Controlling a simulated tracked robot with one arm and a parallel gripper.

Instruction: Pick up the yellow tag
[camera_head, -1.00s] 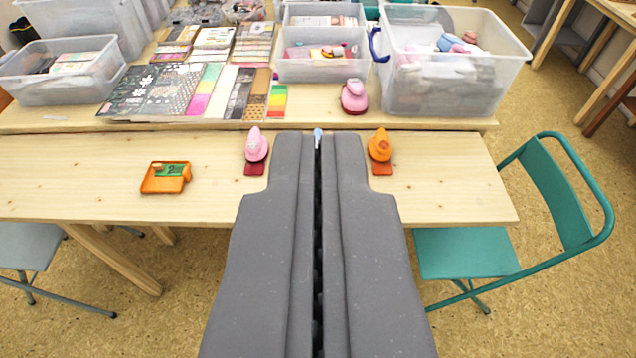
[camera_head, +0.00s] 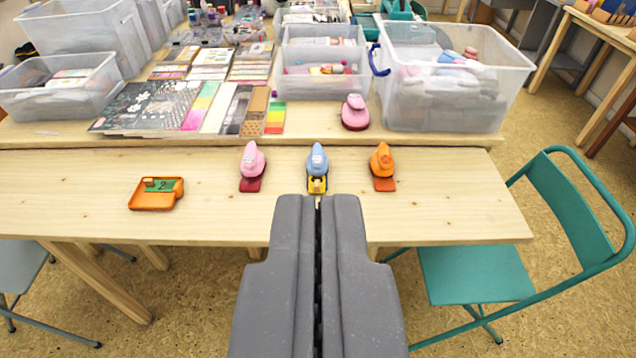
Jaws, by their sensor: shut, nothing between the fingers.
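A small yellow piece (camera_head: 317,187), which looks like the yellow tag, lies on the wooden table under the front of a blue stamp (camera_head: 317,160). The stamp hides part of it. My gripper (camera_head: 318,200) is shut and empty. Its tips point at the yellow piece from the near side, just below it in the picture. I cannot tell how high the tips are above the table or whether they touch the piece.
A pink stamp (camera_head: 252,160) on a red pad and an orange stamp (camera_head: 382,160) on an orange-red pad flank the blue one. An orange tray (camera_head: 150,202) with a green piece lies left. Clear bins (camera_head: 440,110) stand behind. A green chair (camera_head: 470,280) is at right.

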